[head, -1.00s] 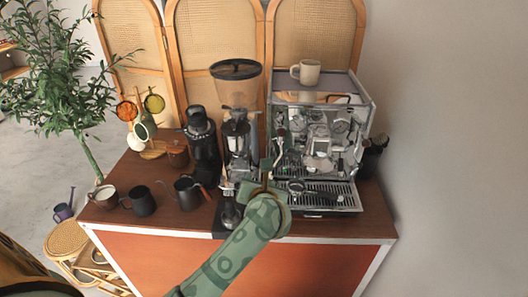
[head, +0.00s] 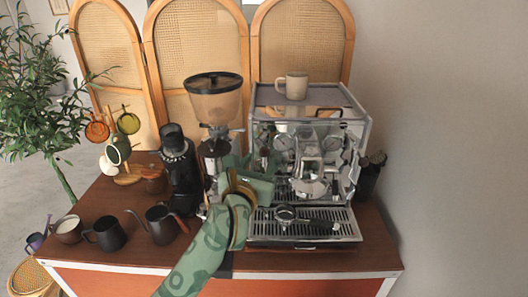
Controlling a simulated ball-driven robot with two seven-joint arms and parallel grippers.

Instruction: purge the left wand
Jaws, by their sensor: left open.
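The espresso machine (head: 345,123) stands on the right of the wooden counter, with its drip tray (head: 300,236) at the front. My left gripper (head: 253,167) is open at the left front of the machine, between it and the grinder. Its green jaws cover the area where the left wand hangs, so I cannot make out the wand or tell whether the gripper touches it. A portafilter (head: 286,214) lies on the drip tray with its dark handle to the right. My right gripper is not in view.
The grinder (head: 213,105) stands close to the left of my gripper. A mug (head: 292,86) sits on top of the machine. A black kettle (head: 160,224), a dark pitcher (head: 105,235) and a cup (head: 68,230) stand at the left. Bare counter shows at the right front.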

